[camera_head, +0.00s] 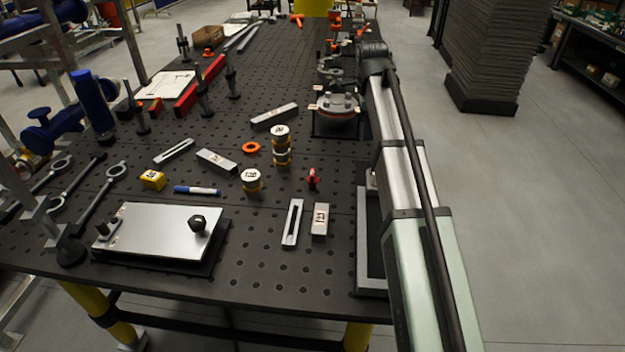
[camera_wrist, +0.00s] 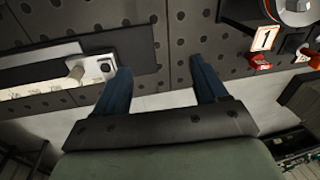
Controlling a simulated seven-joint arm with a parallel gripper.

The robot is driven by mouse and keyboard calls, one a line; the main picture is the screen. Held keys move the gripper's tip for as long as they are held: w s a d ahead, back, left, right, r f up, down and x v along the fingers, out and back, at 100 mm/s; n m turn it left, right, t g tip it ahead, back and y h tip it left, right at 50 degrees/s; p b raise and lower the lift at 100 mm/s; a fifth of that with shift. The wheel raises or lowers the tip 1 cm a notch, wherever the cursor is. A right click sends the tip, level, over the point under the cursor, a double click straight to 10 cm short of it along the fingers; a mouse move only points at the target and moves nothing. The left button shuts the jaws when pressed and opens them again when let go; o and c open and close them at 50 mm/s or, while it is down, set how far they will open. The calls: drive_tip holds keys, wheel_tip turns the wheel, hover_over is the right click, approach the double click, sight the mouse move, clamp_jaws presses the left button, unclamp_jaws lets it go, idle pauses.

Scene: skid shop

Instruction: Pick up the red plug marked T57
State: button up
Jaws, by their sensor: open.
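A small red piece (camera_head: 313,179), possibly the red plug, stands on the dark perforated table right of the yellow-banded round pieces in the head view. Its marking is too small to read. In the wrist view a small red piece (camera_wrist: 260,62) sits at the upper right below a white tag with a "1". I cannot tell whether it is the same piece, and no T57 is legible. My gripper (camera_wrist: 160,70) is open, its two blue fingers apart with nothing between them, over the table's edge area. In the head view my arm hides the gripper.
A flange on a stand (camera_head: 337,103) is close left of my arm. Yellow-banded round pieces (camera_head: 281,135), an orange ring (camera_head: 251,148), grey blocks (camera_head: 320,220) and a metal plate (camera_head: 158,231) lie on the table. Bare table shows between them. A dark stack (camera_head: 487,50) stands at the right.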

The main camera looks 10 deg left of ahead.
drive_tip(key=r+g, duration=0.2)
hover_over(312, 172)
drive_tip(key=shift+m, duration=0.4)
drive_tip(key=f, duration=0.8)
drive_tip(key=shift+w+d+f, duration=0.2)
drive_tip(key=shift+f, duration=0.1)
drive_tip(key=shift+s+a+f, duration=0.1)
drive_tip(key=shift+a+f, duration=0.05)
drive_tip(key=shift+f, duration=2.5)
drive_tip(key=shift+c, duration=0.3)
drive_tip(key=c, duration=1.1)
